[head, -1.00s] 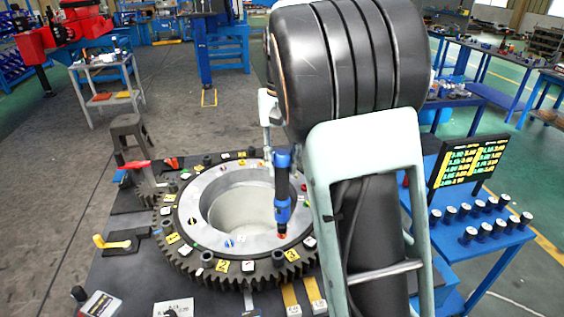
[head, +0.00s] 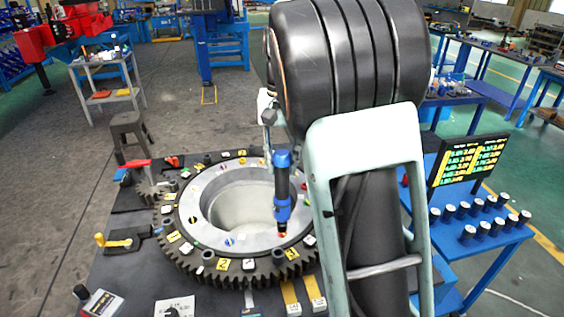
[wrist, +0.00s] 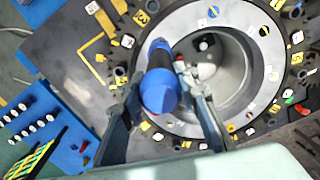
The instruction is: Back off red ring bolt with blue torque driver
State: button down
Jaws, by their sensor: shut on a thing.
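The blue torque driver (head: 282,187), blue and black, stands about upright over the near right part of the grey ring. Its lower tip meets the red ring bolt (head: 282,235), of which only a little red shows. In the wrist view I see the driver's blue end (wrist: 160,92) from above, with the bolt hidden under it. My gripper (wrist: 165,82) is shut on the driver, one finger on each side. In the head view my arm hides most of the gripper. The geared ring (head: 205,255) lies flat on the dark table.
Coloured bolts and numbered yellow and white tags circle the ring. A yellow-handled clamp (head: 118,240) and a red-handled one (head: 137,165) are on the table's left. A blue table (head: 480,255) with several capped cylinders and a lit display (head: 468,165) stands right.

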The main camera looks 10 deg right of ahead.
aim_at(282, 153)
jog(key=shift+f+b, duration=0.6)
jog(key=shift+f, duration=0.3)
dwell(0.4)
jog(key=shift+s+f+p, duration=0.15)
jog(key=shift+p, duration=0.55)
dwell(3.1)
jog(key=shift+w+r+p, duration=0.2)
jog(key=shift+r+p, duration=0.6)
jog(key=shift+r, duration=0.05)
jog(key=shift+r+p, duration=0.55)
jog(key=shift+r, duration=1.4)
